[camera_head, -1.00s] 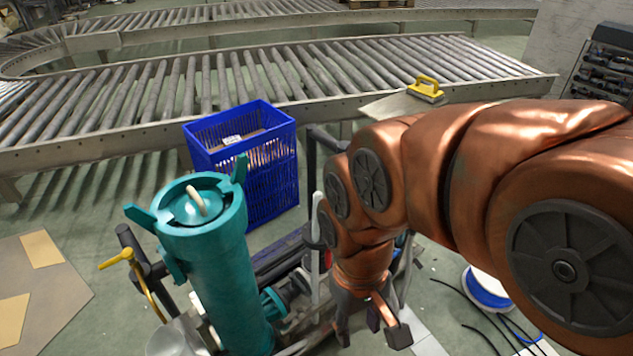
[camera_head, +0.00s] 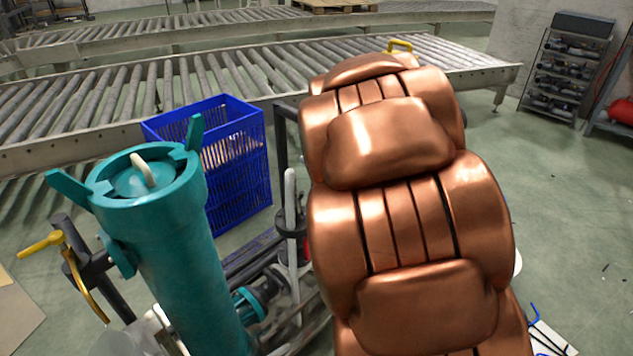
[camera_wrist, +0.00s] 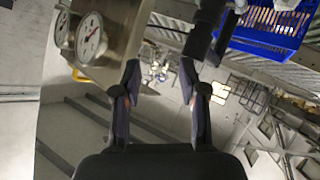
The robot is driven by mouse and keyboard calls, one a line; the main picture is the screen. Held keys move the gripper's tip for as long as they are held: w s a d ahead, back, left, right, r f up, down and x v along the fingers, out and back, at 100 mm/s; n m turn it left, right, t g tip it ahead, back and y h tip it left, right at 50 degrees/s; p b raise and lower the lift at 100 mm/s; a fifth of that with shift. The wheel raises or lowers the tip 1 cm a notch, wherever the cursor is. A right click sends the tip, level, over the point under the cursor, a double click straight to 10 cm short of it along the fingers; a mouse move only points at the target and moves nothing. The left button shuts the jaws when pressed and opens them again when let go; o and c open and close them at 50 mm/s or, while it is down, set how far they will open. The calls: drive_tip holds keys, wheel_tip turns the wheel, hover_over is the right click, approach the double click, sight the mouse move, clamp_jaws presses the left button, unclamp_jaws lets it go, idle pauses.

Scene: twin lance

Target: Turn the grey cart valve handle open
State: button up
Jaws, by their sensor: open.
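The cart (camera_head: 245,262) stands at the lower left of the head view, carrying a tall teal cylinder (camera_head: 180,255). A pale grey upright lever (camera_head: 291,205) rises from it beside my arm; I cannot tell for sure that it is the valve handle. In the wrist view my gripper (camera_wrist: 159,82) is open, with nothing between its fingers. Two round gauges (camera_wrist: 90,37) on a metal plate are left of the fingers, and a dark pipe (camera_wrist: 204,32) is just beyond the right finger. My arm hides the gripper in the head view.
A blue crate (camera_head: 240,175) stands behind the cart and also shows in the wrist view (camera_wrist: 265,22). A yellow handle (camera_head: 40,245) sticks out at the cart's left. A roller conveyor (camera_head: 110,105) crosses behind. Floor at the right is mostly clear.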

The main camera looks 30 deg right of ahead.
drive_tip(key=w+d+f+n+t+y+b, duration=0.3)
drive_tip(key=w+f+n+t+y+b, duration=0.15)
drive_tip(key=w+f+b, duration=0.35)
drive_tip(key=s+a+f+n+t+y+b, duration=0.2)
drive_tip(key=a+f+t+y+b, duration=0.1)
drive_tip(key=f+y+b, duration=0.5)
drive_tip(key=shift+h, duration=0.65)
drive_tip(key=shift+a+f+x, duration=0.1)
drive_tip(key=shift+f+x, duration=0.15)
drive_tip(key=shift+x, duration=1.1)
drive_tip(key=shift+a+f+x, duration=0.1)
drive_tip(key=shift+f+x, duration=0.15)
drive_tip(key=shift+x, duration=1.1)
drive_tip(key=shift+f+x, duration=0.25)
drive_tip(key=shift+x, duration=1.1)
clamp_jaws()
